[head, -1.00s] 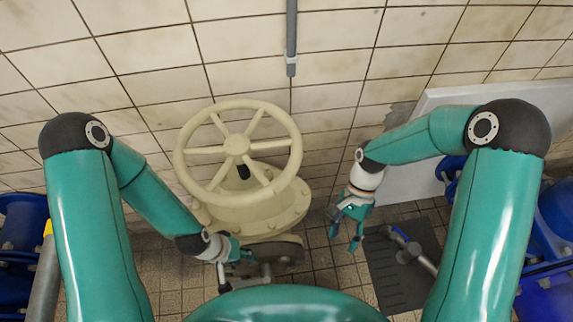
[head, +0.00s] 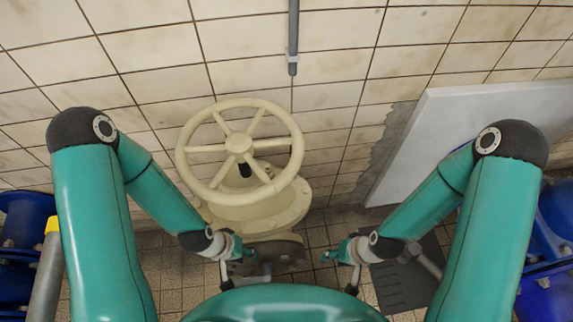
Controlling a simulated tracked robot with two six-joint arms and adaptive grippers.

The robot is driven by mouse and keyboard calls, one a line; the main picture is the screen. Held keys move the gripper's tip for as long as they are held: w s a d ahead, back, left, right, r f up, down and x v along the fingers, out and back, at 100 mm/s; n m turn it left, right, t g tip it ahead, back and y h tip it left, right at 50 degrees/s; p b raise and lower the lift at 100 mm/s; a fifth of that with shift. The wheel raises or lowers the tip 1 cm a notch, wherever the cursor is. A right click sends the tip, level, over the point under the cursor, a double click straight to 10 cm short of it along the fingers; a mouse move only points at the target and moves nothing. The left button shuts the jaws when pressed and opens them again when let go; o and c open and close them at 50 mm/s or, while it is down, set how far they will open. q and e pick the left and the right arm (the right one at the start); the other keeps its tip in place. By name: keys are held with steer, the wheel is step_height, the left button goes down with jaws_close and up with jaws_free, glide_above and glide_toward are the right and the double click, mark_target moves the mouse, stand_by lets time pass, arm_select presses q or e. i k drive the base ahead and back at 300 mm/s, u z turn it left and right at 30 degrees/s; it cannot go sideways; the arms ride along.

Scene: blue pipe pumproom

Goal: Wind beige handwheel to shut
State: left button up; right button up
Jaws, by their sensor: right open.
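The beige handwheel (head: 291,153) is a spoked ring on a beige valve body (head: 262,212) in front of the tiled wall, in the middle of the head view. My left gripper (head: 238,268) is low and below the wheel, in front of the valve's base, apart from the wheel. Its fingers are partly hidden and I cannot tell whether they are open. My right gripper (head: 340,266) is low and to the right of the valve body, open and empty, with its fingers pointing left. Neither gripper touches the wheel.
A grey pipe (head: 293,40) runs down the wall above the wheel. A white panel (head: 460,120) leans at the right. Blue pipes stand at the far left (head: 25,235) and far right (head: 550,270). A dark floor grate (head: 405,285) lies at the lower right.

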mark_target(239, 146)
steer(key=k, duration=1.6)
steer(key=u, duration=0.3)
steer(key=i, duration=0.95)
